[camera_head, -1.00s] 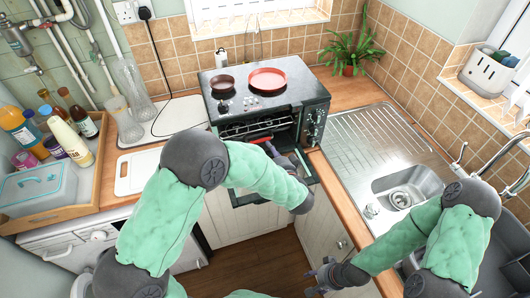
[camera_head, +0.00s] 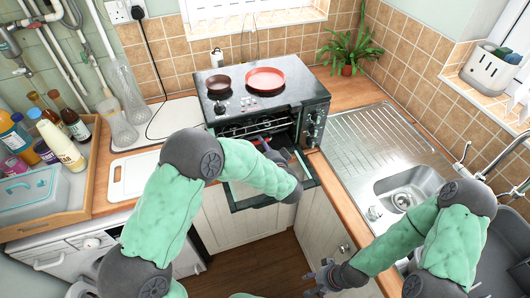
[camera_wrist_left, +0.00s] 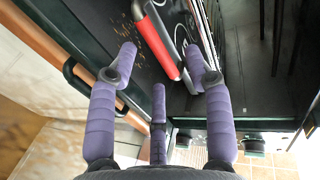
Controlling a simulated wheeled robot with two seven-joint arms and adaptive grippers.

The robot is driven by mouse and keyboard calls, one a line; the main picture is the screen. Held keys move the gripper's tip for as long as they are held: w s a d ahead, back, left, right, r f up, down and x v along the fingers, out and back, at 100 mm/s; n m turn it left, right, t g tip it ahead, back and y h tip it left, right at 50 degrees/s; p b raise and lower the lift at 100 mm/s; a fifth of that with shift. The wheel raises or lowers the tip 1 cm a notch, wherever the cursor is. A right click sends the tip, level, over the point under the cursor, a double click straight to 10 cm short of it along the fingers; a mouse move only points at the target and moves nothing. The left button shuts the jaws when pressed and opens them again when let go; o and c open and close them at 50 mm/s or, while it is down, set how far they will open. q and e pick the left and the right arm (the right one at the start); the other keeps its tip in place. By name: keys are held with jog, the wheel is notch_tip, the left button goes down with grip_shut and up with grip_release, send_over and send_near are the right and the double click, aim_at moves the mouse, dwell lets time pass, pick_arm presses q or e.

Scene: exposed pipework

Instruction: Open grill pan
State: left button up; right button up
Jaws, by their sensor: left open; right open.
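The mini oven (camera_head: 313,100) stands on the counter, its door (camera_head: 247,203) folded down. A wire rack shows inside. My left gripper (camera_head: 268,147) is at the open front, partly hidden by its own wrist. In the left wrist view, this gripper (camera_wrist_left: 161,62) is open, with a red handle (camera_wrist_left: 156,42) in a grey-white frame just beyond and partly between its fingertips. No firm grip on the handle shows. How the handle joins a grill pan is hidden. The door also shows in the wrist view (camera_wrist_left: 110,45). My right gripper (camera_head: 322,276) is open and empty, low before the cupboards.
A red pan (camera_head: 265,79) and a small dark pan (camera_head: 219,83) sit on the oven top. The steel sink (camera_head: 402,190) is at right. A tray of bottles (camera_head: 75,205) and a white board (camera_head: 133,176) are at left.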

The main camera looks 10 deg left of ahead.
aim_at(259, 143)
pick_arm(q)
jog(key=shift+f+b+x, duration=0.2)
jog(key=shift+b+x, duration=1.15)
jog(key=shift+x, duration=0.2)
jog(key=shift+w+a+b, duration=0.35)
jog(key=shift+w+b, duration=0.2)
jog(key=shift+b, duration=0.05)
jog(key=shift+c, duration=0.3)
jog(key=c, duration=0.9)
jog(key=shift+r, duration=0.1)
